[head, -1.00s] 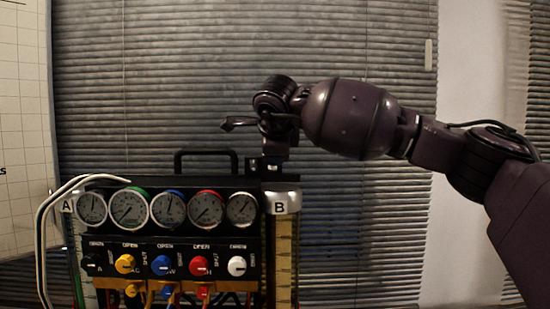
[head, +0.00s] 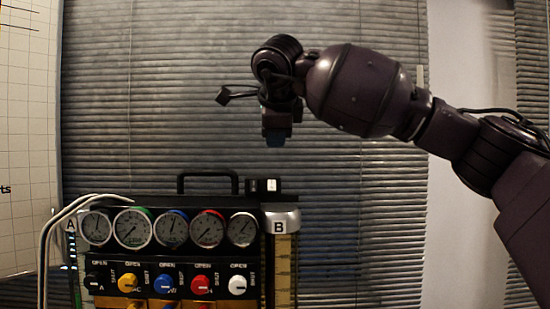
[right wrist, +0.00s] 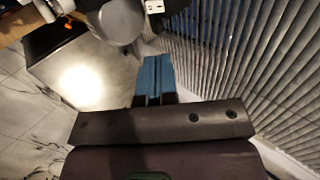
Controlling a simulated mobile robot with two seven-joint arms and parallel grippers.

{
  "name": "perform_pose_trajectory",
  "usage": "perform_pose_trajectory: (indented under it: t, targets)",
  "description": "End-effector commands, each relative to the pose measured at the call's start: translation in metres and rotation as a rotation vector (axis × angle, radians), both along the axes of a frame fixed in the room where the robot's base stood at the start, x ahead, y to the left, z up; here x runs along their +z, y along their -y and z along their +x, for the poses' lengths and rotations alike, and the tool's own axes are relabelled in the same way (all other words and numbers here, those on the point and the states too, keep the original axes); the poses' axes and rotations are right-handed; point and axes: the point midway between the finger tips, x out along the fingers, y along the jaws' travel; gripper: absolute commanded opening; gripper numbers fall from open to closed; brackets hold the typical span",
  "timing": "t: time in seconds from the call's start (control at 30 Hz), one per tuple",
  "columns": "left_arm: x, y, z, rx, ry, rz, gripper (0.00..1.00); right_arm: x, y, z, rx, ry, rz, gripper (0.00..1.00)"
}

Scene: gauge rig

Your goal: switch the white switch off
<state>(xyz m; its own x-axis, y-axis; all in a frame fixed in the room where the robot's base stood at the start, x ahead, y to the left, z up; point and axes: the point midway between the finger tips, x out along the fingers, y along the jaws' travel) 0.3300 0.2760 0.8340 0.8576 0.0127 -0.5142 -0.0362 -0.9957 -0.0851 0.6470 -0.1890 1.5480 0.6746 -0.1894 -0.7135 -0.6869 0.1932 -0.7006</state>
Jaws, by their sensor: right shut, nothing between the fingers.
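A small switch block with a white switch (head: 273,185) stands on top of the gauge rig at its right end, above the B cap. The white switch also shows at the top edge of the right wrist view (right wrist: 154,6), partly cut off. Which way it is set is too small to tell. My right gripper (head: 276,141) hangs above it, pointing down, apart from it. Its blue fingertips (right wrist: 153,74) are together with nothing between them. My left gripper is not in view.
The rig (head: 180,203) carries a row of gauges and coloured knobs, including a white knob (head: 238,285). A black handle (head: 208,180) rises left of the switch. White cables (head: 62,222) run at the left. Blinds (head: 350,220) stand behind. The air around my gripper is clear.

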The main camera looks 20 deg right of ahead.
Motion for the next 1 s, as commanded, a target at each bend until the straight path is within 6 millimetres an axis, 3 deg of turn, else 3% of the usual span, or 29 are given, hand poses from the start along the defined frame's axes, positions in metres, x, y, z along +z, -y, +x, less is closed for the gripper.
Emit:
perform_pose_trajectory:
  t: [0.2, 0.53, 0.73, 1.0]
  targets:
    - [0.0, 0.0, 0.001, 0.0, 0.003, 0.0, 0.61, 0.011, -0.002, -0.008, 0.0, -0.001, 0.0, 0.0]
    - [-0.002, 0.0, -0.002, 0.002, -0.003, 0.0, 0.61, 0.012, -0.002, -0.008, 0.0, -0.002, 0.001, 0.0]
    - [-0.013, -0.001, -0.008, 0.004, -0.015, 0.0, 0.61, -0.015, -0.001, -0.007, 0.014, -0.015, -0.014, 0.0]
    - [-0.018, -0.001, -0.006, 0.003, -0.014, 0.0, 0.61, -0.029, -0.01, -0.018, 0.298, -0.035, -0.313, 0.0]
